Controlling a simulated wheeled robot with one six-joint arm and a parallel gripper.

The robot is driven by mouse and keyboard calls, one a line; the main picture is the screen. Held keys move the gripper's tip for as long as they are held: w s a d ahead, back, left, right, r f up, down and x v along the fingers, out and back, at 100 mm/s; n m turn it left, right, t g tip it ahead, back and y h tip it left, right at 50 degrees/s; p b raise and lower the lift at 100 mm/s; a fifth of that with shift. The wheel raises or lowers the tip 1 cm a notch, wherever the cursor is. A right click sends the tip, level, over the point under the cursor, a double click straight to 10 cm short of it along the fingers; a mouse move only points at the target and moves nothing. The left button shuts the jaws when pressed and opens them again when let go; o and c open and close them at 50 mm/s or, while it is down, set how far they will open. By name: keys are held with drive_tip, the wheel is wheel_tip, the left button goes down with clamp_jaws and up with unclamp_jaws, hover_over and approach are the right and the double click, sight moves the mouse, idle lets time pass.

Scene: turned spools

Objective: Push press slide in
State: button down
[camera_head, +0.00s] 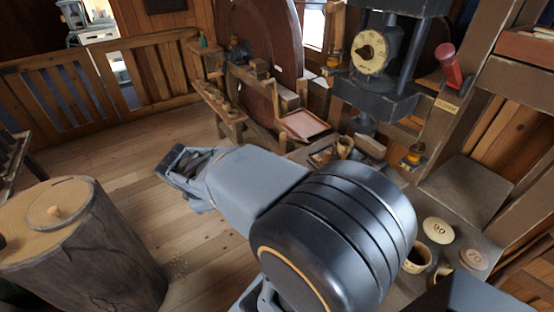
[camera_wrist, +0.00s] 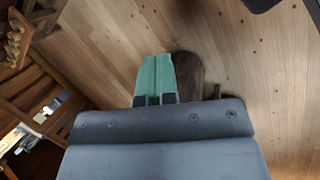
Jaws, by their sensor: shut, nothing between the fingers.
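A dark press (camera_head: 385,100) with a round cream dial (camera_head: 375,52) stands at the back right in the head view. A shallow tray-like piece with a pale pinkish face (camera_head: 305,125) sticks out low to its left; I cannot tell whether it is the press slide. My arm reaches left across the head view, and my gripper (camera_head: 182,172) hangs over open floor, well apart from the press. In the wrist view its teal fingers (camera_wrist: 155,75) are together and empty. The press is not recognisable in the wrist view.
A tree-stump block (camera_head: 75,245) stands at the left. A low wooden bench (camera_head: 220,107) with small pieces is at the back. A red-handled lever (camera_head: 448,65) and number discs (camera_head: 438,231) are at the right.

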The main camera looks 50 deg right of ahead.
drive_tip(key=w+d+f+n+g+h+p, duration=0.2)
drive_tip(key=w+d+n+g+h, duration=0.15)
drive_tip(key=d+n, duration=0.75)
drive_tip(key=n+g+h, duration=0.1)
drive_tip(key=n+h, duration=0.3)
drive_tip(key=n, duration=0.7)
approach(291, 161)
drive_tip(key=shift+n, duration=0.4)
drive_tip(key=d+f, duration=0.1)
drive_tip(key=d+f+p, duration=0.1)
drive_tip(key=f, duration=0.1)
drive_tip(key=shift+s+f+p, duration=0.2)
drive_tip(key=shift+f+p, duration=0.1)
drive_tip(key=shift+s+d+p, duration=0.15)
drive_tip(key=shift+d+p, duration=0.05)
drive_tip(key=shift+d, duration=0.3)
drive_tip(key=shift+s+d+p, duration=0.15)
drive_tip(key=shift+s+d, duration=0.05)
drive_tip(key=shift+d, duration=0.35)
drive_tip(key=shift+s+d, duration=0.25)
drive_tip(key=shift+d, duration=0.6)
